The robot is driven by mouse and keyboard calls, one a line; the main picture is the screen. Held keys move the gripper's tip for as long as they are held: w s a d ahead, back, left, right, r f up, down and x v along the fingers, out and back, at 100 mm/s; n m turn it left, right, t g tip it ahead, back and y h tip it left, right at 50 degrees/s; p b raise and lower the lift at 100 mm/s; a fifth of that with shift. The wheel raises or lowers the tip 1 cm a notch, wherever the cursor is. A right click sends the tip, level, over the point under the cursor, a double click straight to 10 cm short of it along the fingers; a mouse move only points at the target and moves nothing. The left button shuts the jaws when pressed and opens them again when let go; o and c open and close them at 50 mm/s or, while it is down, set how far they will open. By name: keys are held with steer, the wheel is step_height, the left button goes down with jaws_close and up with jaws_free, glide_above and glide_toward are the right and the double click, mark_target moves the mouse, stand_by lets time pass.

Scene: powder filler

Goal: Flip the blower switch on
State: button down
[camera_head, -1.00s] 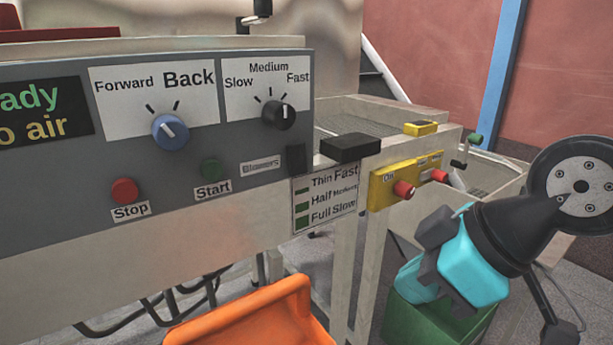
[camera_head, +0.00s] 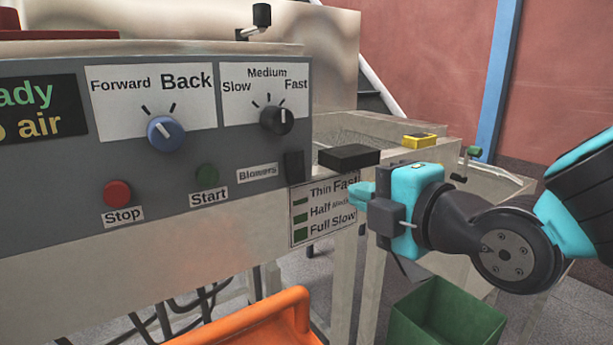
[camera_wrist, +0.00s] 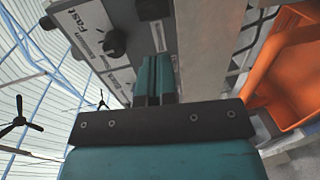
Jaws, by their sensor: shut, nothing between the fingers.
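The blower switch (camera_head: 294,167) is a small black rocker at the lower right of the grey control panel, just right of the "Blowers" label (camera_head: 258,172). My gripper (camera_head: 360,193) is shut and empty, right of the switch and a little lower, pointing left. It is in front of the edge of the Thin/Half/Full label and apart from the switch in the picture. In the wrist view the teal fingers (camera_wrist: 154,82) are together and point toward the panel. A dark block at the top there may be the switch or the black box; I cannot tell.
A black box (camera_head: 349,157) sits just above my fingers. The speed knob (camera_head: 277,119), blue knob (camera_head: 165,133), red stop button (camera_head: 117,193) and green start button (camera_head: 206,175) are on the panel. An orange bin (camera_head: 260,318) and green bin (camera_head: 448,315) stand below.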

mark_target(298, 175)
steer(key=p+x, duration=1.3)
steer(key=p, duration=0.1)
steer(key=shift+r, duration=0.1)
steer(key=shift+w+a+f, duration=0.2)
steer(key=shift+w+a, duration=0.05)
steer(key=shift+w, duration=0.05)
